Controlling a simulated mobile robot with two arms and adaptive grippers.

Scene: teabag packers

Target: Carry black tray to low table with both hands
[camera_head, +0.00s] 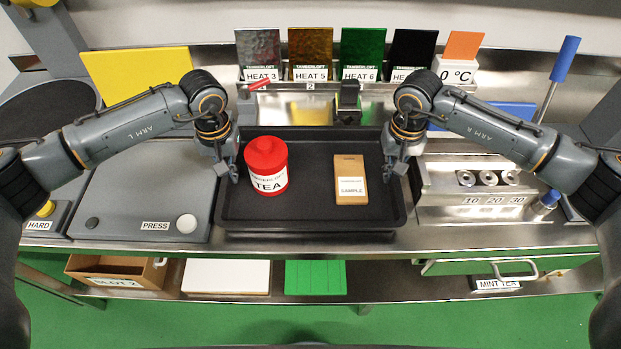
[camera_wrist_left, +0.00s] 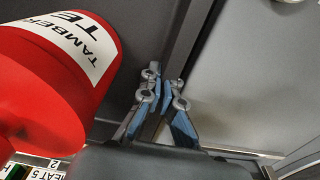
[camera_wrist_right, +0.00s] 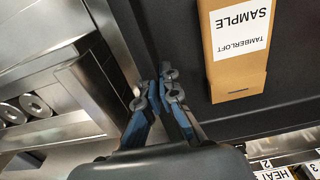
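The black tray (camera_head: 310,217) lies on the steel counter in the head view. It holds a red tea canister (camera_head: 266,154) at left and a tan sample packet (camera_head: 350,172) at right. My left gripper (camera_head: 228,175) is at the tray's left rim; in the left wrist view its fingers (camera_wrist_left: 165,88) close around the rim. My right gripper (camera_head: 394,172) is at the right rim; in the right wrist view its fingers (camera_wrist_right: 157,88) close around that rim. The tray looks level; I cannot tell whether it touches the counter. I cannot identify a low table.
A grey press plate (camera_head: 145,195) is left of the tray, and a steel block with weights (camera_head: 470,195) is right. Heat cards (camera_head: 310,55) stand behind. A lower shelf (camera_head: 390,283) holds a white board (camera_head: 226,276), a green board (camera_head: 315,277) and a box (camera_head: 115,270).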

